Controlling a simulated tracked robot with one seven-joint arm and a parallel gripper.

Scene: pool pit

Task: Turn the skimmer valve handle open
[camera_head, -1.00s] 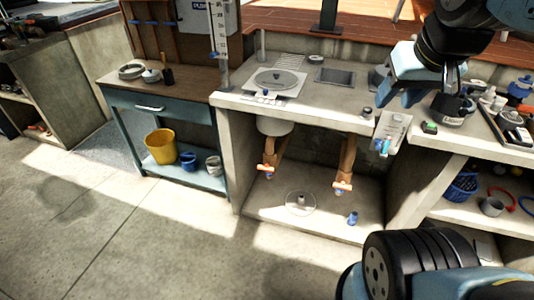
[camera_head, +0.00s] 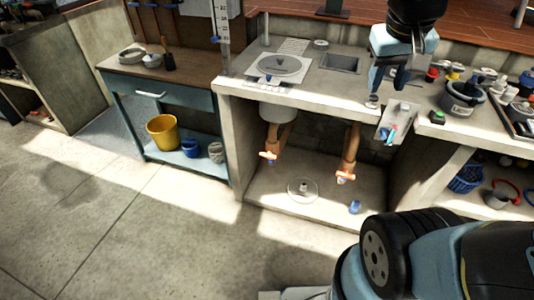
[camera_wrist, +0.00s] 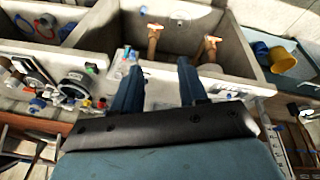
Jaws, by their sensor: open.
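Two brown pipes with orange handles stand in the concrete bay under the counter. The left valve handle (camera_head: 268,156) sits below a round grey body, and the right valve handle (camera_head: 345,178) is lower. I cannot tell by any label which is the skimmer valve. In the wrist view, the flipped picture shows one handle (camera_wrist: 152,27) and the other handle (camera_wrist: 213,39) beyond the fingers. My gripper (camera_head: 388,82) is open and empty, pointing down over the counter, right of and above both valves. Its two fingers (camera_wrist: 158,68) are apart, touching neither handle.
The concrete counter (camera_head: 345,96) overhangs the bay. A tilted panel (camera_head: 399,121) hangs at its front edge. A clear disc (camera_head: 303,190) and small blue item (camera_head: 355,206) lie on the bay floor. A yellow bucket (camera_head: 162,132) sits on the bench shelf. The floor in front is clear.

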